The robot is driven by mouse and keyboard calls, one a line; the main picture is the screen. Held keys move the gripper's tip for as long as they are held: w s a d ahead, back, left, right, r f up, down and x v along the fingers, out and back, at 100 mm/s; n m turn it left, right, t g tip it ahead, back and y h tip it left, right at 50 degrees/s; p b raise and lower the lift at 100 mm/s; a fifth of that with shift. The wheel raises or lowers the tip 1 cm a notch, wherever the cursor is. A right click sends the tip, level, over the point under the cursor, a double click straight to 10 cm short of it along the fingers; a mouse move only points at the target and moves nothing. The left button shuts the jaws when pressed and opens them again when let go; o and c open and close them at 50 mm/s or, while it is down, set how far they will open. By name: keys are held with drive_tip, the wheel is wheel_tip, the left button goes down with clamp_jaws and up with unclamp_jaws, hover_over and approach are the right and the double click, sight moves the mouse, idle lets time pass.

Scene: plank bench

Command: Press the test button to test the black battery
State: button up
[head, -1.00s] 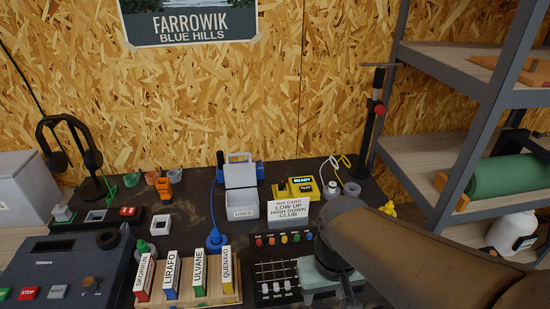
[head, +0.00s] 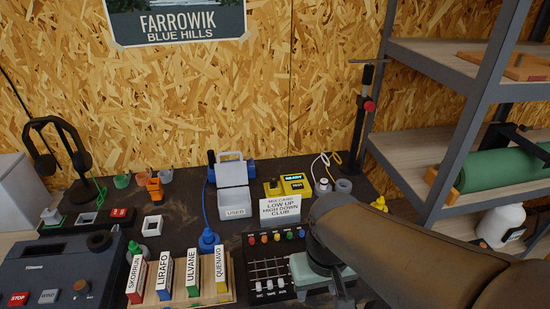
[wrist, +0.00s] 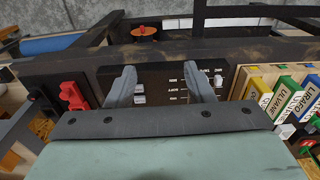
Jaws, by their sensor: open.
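A yellow tester (head: 296,184) with a lit READY screen and a small dark TEST button (head: 292,189) stands at the back of the bench in the head view. A dark upright piece (head: 273,186) sits at its left end. It may be the black battery, but it is too small to tell. My gripper (wrist: 162,85) is open and empty in the wrist view, its two grey fingers above the black mixer panel. In the head view my arm hides the fingers. My gripper is nearer the front than the tester, which I cannot make out in the wrist view.
A mix card sign (head: 280,211) stands in front of the tester. The black mixer (head: 268,268) and a rack of labelled blocks (head: 218,297) fill the front. A USED box (head: 235,203) is left of the tester. Metal shelves (head: 440,65) bound the right side.

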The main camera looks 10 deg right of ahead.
clamp_jaws()
idle(1.7)
